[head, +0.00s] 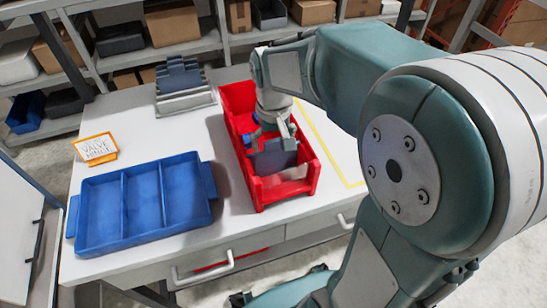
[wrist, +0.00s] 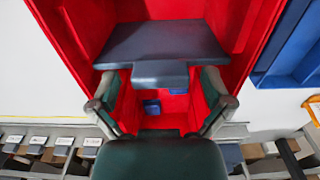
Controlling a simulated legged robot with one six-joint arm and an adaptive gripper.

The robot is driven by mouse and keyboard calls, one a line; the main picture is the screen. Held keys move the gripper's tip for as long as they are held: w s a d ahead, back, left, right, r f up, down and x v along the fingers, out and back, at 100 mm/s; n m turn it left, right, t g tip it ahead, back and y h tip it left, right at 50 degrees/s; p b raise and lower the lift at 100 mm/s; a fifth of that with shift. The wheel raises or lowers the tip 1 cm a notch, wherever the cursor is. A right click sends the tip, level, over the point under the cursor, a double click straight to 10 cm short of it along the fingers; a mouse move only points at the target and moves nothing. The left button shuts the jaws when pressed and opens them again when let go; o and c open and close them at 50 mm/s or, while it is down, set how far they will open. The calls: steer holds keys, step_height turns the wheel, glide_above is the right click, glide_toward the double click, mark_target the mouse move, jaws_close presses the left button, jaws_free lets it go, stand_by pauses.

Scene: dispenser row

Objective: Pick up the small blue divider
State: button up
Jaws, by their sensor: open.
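A slate-blue divider plate (head: 275,158) with a narrower tab is inside the red bin (head: 262,191). In the wrist view, the divider (wrist: 160,42) has its tab between my fingers. My gripper (head: 272,140) reaches down into the bin. In the wrist view, my gripper (wrist: 160,76) is open, with one finger on each side of the tab and small gaps visible. Whether the divider touches the bin floor cannot be told.
Small bright-blue blocks (wrist: 151,106) lie deeper in the bin. A blue three-compartment tray (head: 143,203) stands left on the white table. A grey rack with slate plates (head: 183,85) is behind it, and an orange-framed sign (head: 96,149) stands at the left edge.

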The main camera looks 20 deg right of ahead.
steer(key=c, duration=1.2)
steer(key=shift+c, duration=0.2)
steer(key=shift+r, duration=0.1)
